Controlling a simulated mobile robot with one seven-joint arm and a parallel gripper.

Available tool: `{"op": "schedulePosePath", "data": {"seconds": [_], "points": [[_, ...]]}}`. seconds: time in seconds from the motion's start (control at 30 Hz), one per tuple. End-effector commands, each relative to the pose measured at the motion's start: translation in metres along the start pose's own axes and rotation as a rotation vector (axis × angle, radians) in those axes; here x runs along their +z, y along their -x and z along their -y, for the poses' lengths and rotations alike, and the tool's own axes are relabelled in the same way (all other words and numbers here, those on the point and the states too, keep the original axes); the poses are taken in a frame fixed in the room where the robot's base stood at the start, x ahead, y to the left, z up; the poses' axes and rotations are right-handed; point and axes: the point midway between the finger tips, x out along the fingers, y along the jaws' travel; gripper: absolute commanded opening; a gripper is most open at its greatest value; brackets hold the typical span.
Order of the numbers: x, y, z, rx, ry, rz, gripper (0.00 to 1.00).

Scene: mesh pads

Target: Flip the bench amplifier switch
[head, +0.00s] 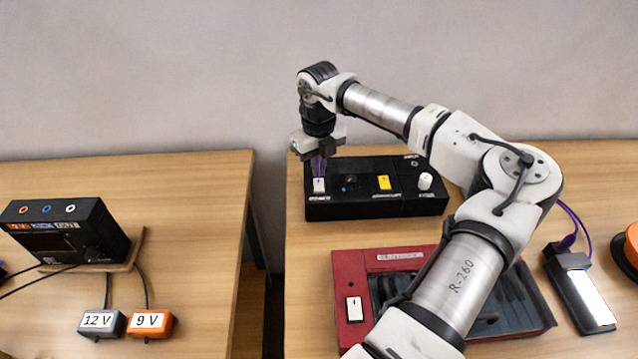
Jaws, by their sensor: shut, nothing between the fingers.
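A black box (375,208) with a white rocker switch (319,185) at its left, a yellow switch (384,182) and a white knob (425,181) stands at the back of the right table. Its labels are too small to read, so I cannot tell for sure that it is the bench amplifier. My gripper (318,170) points down, shut and empty, right above the white switch. I cannot tell whether the fingertips touch the switch. A red unit (345,275) with a white switch (354,309) lies in front, partly hidden by my arm.
A black device (584,290) with a bright white face and purple cable lies at right, near an orange round thing (632,245). The left table holds a black box (65,232) and adapters marked 12 V (100,322) and 9 V (150,323). A gap separates the tables.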

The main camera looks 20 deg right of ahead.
Motion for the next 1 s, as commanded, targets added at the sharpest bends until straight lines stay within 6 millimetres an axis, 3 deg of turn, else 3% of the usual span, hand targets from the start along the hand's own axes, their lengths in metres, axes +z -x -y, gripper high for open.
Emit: {"op": "schedulePosePath", "data": {"seconds": [1.0], "points": [[0.0000, -0.0061, 0.0000, 0.000, 0.000, 0.000, 0.00]]}}
